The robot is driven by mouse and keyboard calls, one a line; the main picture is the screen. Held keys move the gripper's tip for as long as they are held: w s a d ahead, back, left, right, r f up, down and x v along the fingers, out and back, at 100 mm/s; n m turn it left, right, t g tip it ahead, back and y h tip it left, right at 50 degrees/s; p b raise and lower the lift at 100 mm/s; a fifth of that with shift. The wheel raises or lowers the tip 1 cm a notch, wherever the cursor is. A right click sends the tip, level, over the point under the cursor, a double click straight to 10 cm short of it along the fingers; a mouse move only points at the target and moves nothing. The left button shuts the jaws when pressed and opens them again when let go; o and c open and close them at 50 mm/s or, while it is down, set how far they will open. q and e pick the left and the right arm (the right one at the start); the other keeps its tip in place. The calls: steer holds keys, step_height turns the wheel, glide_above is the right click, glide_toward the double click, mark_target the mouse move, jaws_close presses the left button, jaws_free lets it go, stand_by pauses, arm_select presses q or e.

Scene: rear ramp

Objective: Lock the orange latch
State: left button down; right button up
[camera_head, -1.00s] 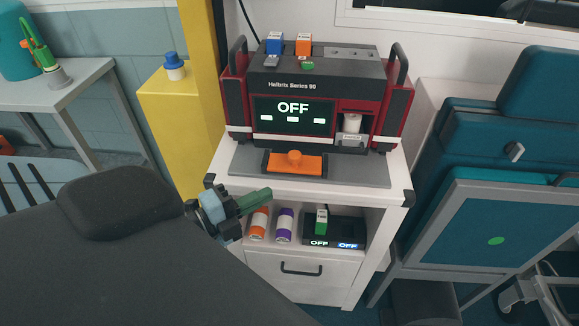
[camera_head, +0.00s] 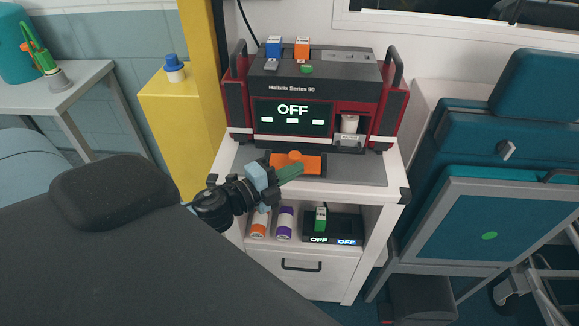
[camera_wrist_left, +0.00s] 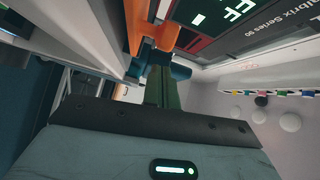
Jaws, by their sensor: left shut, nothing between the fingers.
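The orange latch (camera_head: 313,164) lies at the front of the grey machine (camera_head: 320,90), with a round knob standing on its middle. It also shows in the left wrist view (camera_wrist_left: 158,26), just beyond my fingers. My left gripper (camera_head: 299,169) is shut and empty, with its green fingers pointing right. Its fingertips overlap the front of the latch just below the knob in the head view. In the left wrist view the fingers (camera_wrist_left: 161,72) end close to the latch; I cannot tell whether they touch it. My right gripper is not in view.
The machine stands on a white cabinet (camera_head: 395,170). Its open shelf below holds an orange can (camera_head: 259,223), a purple can (camera_head: 285,222) and a black unit (camera_head: 345,228). A yellow block (camera_head: 170,115) stands at left and a teal folded seat (camera_head: 480,225) at right.

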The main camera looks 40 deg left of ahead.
mark_target(291, 158)
arm_select(q)
steer(key=shift+w+a, duration=0.3)
steer(key=shift+a, duration=0.2)
steer(key=shift+w+a, duration=0.45)
steer(key=shift+w, duration=0.3)
steer(key=shift+w+a, duration=0.45)
steer(key=shift+w, duration=0.3)
steer(key=shift+s+d, duration=0.1)
